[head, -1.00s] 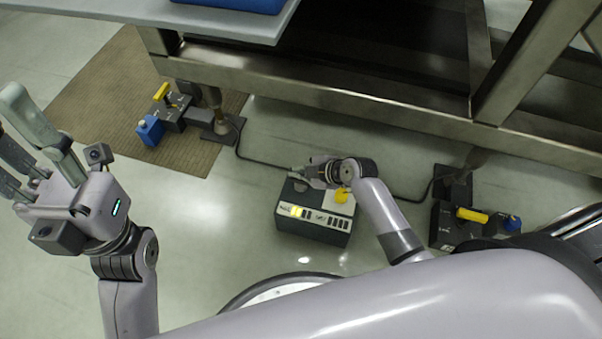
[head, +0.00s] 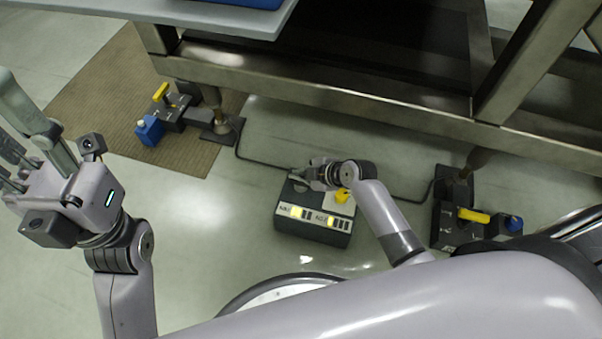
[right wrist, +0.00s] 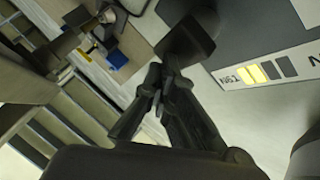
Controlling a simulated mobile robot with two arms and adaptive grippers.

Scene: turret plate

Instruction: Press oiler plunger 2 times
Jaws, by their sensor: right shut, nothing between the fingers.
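A dark box (head: 312,228) stands on the floor at the middle of the head view, with two bar gauges on its front and a yellow part (head: 342,196) on top. In both gauges some bars glow yellow. In the right wrist view the box's label (right wrist: 262,72) shows at the right. My right gripper (head: 302,178) is over the box's back edge, shut and empty; its fingers (right wrist: 156,76) meet in the right wrist view. I cannot make out the plunger; the gripper may hide it. My left gripper (head: 22,135) is open and empty at the left.
A metal frame (head: 350,100) stands behind the box. A black cable (head: 265,161) runs along the floor. A brown mat (head: 90,100) lies at the left.

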